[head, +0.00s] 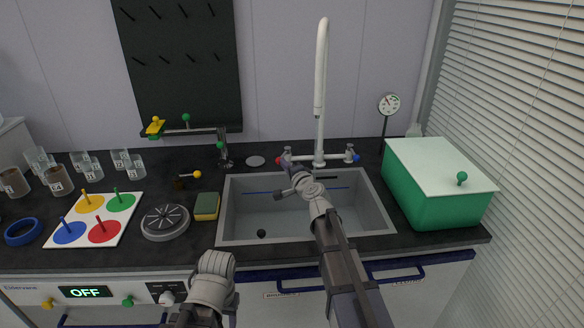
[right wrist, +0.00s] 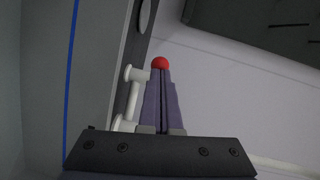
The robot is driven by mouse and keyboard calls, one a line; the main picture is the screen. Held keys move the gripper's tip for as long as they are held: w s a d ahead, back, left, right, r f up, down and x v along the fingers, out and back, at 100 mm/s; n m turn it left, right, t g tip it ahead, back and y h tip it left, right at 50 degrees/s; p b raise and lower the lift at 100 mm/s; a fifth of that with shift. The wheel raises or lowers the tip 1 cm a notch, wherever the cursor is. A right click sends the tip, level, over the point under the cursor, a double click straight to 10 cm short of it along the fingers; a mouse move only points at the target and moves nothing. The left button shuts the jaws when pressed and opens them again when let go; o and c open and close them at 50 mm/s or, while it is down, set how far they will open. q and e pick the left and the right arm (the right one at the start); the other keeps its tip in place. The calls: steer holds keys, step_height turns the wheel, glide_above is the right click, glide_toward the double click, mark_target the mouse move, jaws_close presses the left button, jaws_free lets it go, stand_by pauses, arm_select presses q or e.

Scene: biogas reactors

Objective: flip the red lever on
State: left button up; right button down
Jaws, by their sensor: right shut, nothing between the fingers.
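The red lever's round red knob (head: 279,160) is at the left end of the white faucet over the sink, partly hidden by my right gripper. My right gripper (head: 289,167) reaches over the sink with its fingers together and empty, its tips close to the knob. In the right wrist view, the red knob (right wrist: 160,62) shows just beyond the shut fingertips (right wrist: 161,72); I cannot tell whether they touch. A part of my left arm shows at the bottom of the head view, but its fingers do not show.
The faucet's blue knob (head: 356,157) is at its right end, and its tall spout (head: 320,70) rises between. The grey sink (head: 228,222) lies below. A green box (head: 440,197) stands right of it; a sponge (head: 207,206) and round drain-like disc (head: 165,222) lie left.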

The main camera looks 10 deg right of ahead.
steer(key=w+a, duration=0.5)
steer(key=a, duration=0.1)
steer(key=shift+a, duration=0.25)
stand_by(0.4)
stand_by(0.4)
steer(key=s+a+r+p, duration=0.2)
steer(key=s+a, duration=0.2)
steer(key=s, duration=0.8)
steer(key=shift+s+a, duration=0.15)
steer(key=shift+a, duration=0.05)
steer(key=shift+r, duration=0.15)
